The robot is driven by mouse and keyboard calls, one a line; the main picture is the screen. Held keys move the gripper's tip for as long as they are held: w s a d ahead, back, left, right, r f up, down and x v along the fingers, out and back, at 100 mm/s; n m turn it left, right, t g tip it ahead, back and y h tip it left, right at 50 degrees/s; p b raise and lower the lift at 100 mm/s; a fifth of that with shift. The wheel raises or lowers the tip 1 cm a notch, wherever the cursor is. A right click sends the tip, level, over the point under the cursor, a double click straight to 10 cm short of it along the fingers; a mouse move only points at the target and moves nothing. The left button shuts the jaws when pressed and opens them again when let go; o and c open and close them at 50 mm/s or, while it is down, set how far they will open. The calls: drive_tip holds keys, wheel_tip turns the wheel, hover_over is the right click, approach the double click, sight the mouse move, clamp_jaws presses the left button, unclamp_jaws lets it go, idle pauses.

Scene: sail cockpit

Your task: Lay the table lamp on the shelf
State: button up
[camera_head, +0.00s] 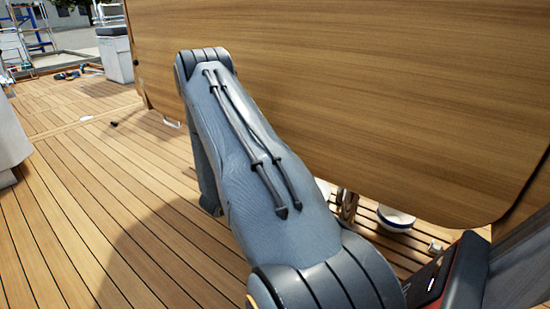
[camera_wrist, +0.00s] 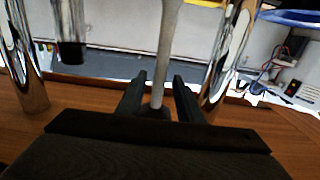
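In the wrist view, a slim pale grey stem (camera_wrist: 168,50) rises upright between the two fingers of my gripper (camera_wrist: 160,92). It may be the table lamp's stem, but its top is out of frame and I cannot be sure. Its lower end meets a dark part between the fingers. Gaps show on both sides of the stem, so the fingers look open and apart from it. I cannot tell how deep it sits between them. In the head view my arm hides the gripper, and neither the lamp nor a clear shelf can be made out.
Chrome posts stand at the left (camera_wrist: 22,55) and right (camera_wrist: 232,55) of my gripper, close by. A wooden surface (camera_wrist: 85,98) lies beneath. In the head view a large wooden panel (camera_head: 370,90) blocks the right; the planked deck (camera_head: 90,200) at left is largely clear.

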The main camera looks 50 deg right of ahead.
drive_tip(key=shift+s+a+p, duration=0.2)
drive_tip(key=shift+a+p, duration=0.5)
drive_tip(key=shift+a, duration=1.55)
